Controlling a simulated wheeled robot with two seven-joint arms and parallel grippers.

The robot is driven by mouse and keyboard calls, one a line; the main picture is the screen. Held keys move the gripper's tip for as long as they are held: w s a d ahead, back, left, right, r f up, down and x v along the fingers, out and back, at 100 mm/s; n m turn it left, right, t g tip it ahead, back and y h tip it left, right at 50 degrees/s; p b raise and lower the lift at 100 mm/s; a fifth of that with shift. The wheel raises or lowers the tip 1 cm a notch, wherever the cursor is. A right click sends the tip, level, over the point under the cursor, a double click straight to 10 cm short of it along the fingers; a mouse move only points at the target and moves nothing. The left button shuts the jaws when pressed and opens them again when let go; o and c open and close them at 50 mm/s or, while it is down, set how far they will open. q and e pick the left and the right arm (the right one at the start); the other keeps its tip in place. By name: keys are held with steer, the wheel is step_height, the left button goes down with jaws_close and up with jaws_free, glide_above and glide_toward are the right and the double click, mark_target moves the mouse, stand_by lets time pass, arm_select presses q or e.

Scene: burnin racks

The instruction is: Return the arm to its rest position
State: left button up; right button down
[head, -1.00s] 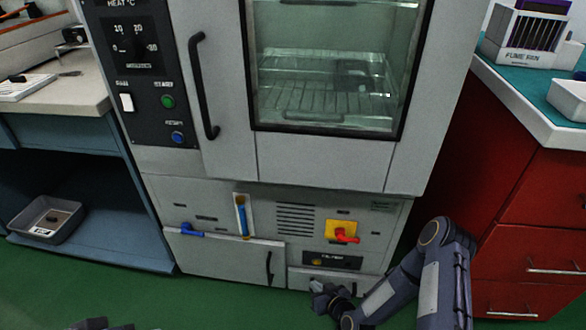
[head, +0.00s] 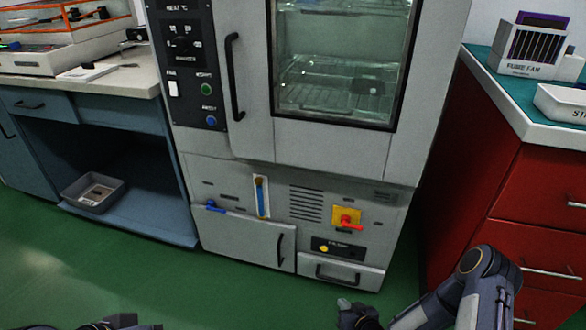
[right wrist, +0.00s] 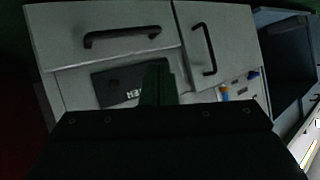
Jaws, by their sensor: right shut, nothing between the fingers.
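My right arm comes in at the lower right of the head view. Its gripper (head: 345,306) is low, in front of the oven cabinet's bottom drawer (head: 338,271) and apart from it. The right gripper is shut and empty. In the right wrist view the shut fingers (right wrist: 158,84) show dark in front of the cabinet's lower panel. Part of my left arm (head: 120,322) shows at the bottom left edge of the head view; its fingers cannot be made out.
The grey oven cabinet (head: 290,146) has its glass door and lower panels closed. A red drawer unit (head: 535,190) stands close on the right. A blue bench (head: 110,110) with a grey tray (head: 92,207) on its low shelf is left. Green floor (head: 215,290) in front is clear.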

steer(key=s+d+r+g+h, duration=0.15)
steer(key=d+r, duration=0.35)
steer(key=r, duration=0.7)
steer(key=s+d+r+g+h, duration=0.15)
steer(key=d+r, duration=0.25)
steer(key=r, duration=0.9)
steer(key=s+a+r+m+g+y, duration=0.15)
steer(key=s+r, duration=0.45)
steer(key=s, duration=0.6)
steer(key=s+a+r+m+g+y, duration=0.1)
steer(key=s+a+r+m, duration=0.15)
steer(key=s+r, duration=0.7)
step_height(320, 180, up, 33)
steer(key=s+p, duration=0.1)
steer(key=p, duration=3.5)
steer(key=shift+s+r+n, duration=0.15)
steer(key=shift+s+n, duration=0.15)
steer(key=shift+s, duration=0.05)
